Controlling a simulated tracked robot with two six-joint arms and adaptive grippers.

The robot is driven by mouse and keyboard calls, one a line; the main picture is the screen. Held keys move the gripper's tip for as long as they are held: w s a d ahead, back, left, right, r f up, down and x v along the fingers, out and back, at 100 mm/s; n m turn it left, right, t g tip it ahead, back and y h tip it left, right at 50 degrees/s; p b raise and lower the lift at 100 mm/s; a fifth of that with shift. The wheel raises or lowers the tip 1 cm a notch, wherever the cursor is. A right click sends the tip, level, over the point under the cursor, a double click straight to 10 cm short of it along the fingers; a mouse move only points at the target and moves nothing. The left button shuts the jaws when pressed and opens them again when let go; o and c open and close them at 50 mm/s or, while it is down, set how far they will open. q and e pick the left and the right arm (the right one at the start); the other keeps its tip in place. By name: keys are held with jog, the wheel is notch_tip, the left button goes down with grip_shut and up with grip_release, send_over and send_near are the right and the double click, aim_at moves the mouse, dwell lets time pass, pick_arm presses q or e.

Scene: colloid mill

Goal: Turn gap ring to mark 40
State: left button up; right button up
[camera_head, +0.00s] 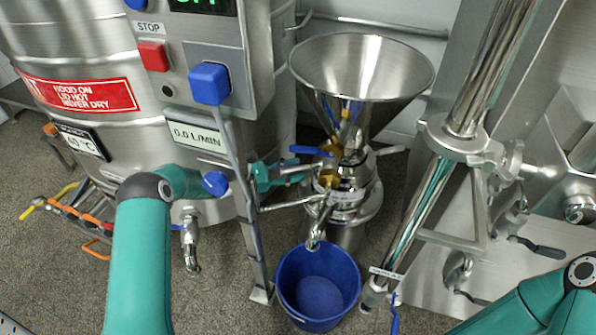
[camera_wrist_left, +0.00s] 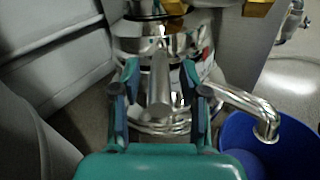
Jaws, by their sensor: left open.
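The colloid mill is a shiny steel body (camera_head: 350,197) under a wide steel hopper (camera_head: 335,75). Its stacked rings also show in the left wrist view (camera_wrist_left: 135,47). I cannot read any gap mark on them. My left gripper (camera_head: 300,172) is at the mill's left side, partly hidden among its fittings. In the left wrist view, its two teal fingers (camera_wrist_left: 160,105) are open, one on each side of a steel bar (camera_wrist_left: 160,80) that points towards the camera. I cannot tell whether either finger touches it. My right gripper is out of view.
A blue bucket (camera_head: 318,287) stands below the curved outlet pipe (camera_head: 316,228). A brass fitting with a blue lever (camera_head: 310,150) is just above my gripper. A control box (camera_head: 205,65) and steel tank (camera_head: 80,60) stand left. A steel frame (camera_head: 440,190) stands right.

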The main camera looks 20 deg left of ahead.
pick_arm(q)
jog(key=shift+w+d, duration=0.15)
jog(key=shift+d, duration=0.1)
grip_shut()
dwell(0.3)
